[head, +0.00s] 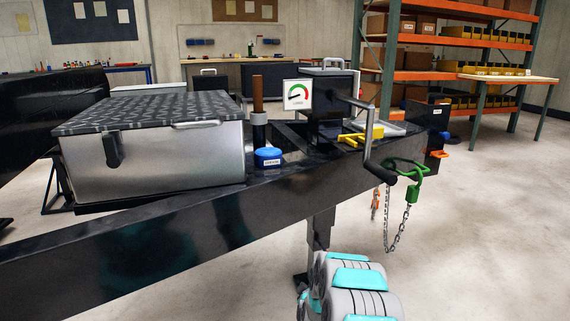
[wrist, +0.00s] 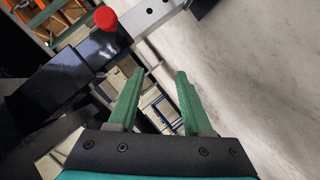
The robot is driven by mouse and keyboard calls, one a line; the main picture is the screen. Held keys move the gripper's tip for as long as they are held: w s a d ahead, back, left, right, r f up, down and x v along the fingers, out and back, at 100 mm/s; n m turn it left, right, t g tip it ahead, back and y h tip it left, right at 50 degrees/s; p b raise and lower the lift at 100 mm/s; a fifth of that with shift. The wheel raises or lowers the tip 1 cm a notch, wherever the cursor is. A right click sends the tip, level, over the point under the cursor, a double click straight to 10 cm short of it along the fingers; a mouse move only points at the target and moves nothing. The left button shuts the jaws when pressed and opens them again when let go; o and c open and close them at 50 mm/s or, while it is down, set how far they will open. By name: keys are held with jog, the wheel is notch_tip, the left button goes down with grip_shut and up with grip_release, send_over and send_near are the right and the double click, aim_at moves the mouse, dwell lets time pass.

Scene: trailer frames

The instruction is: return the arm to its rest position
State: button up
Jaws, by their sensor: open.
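My gripper (wrist: 156,88) shows in the wrist view with two green fingers apart and nothing between them. In the head view my grey and teal arm (head: 350,285) is at the bottom, in front of the black trailer frame; the gripper itself is not seen there. In the wrist view a dark beam with a red round knob (wrist: 106,19) and a light metal bar with holes (wrist: 146,18) lie beyond the fingers, apart from them.
The black trailer frame (head: 170,245) crosses the head view and carries a silver toolbox (head: 155,155). A crank handle (head: 368,140) and a green hook with a chain (head: 408,178) stick out near the arm. Open floor (head: 490,230) lies to the right.

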jog(key=s+a+r+m+g+y, duration=0.3)
jog(key=s+r+g, duration=0.5)
jog(key=s+r, duration=1.15)
jog(key=s+d+r+m+g+h, duration=0.1)
jog(key=s+d+r+m+g, duration=0.1)
jog(key=s, duration=1.2)
jog(key=s+d+r+m+g+h, duration=0.1)
jog(key=s+d+r+m+g, duration=0.1)
jog(key=s, duration=1.2)
jog(key=s+d+r+m+g+h, duration=0.1)
jog(key=s+d+r+m+g, duration=0.2)
jog(key=s, duration=1.1)
notch_tip(320, 180, up, 4)
jog(key=d+p, duration=0.1)
jog(key=d, duration=0.2)
jog(key=shift+f+g, duration=0.15)
jog(key=shift+g, duration=0.15)
jog(key=shift+w, duration=0.1)
jog(key=shift+c, duration=0.3)
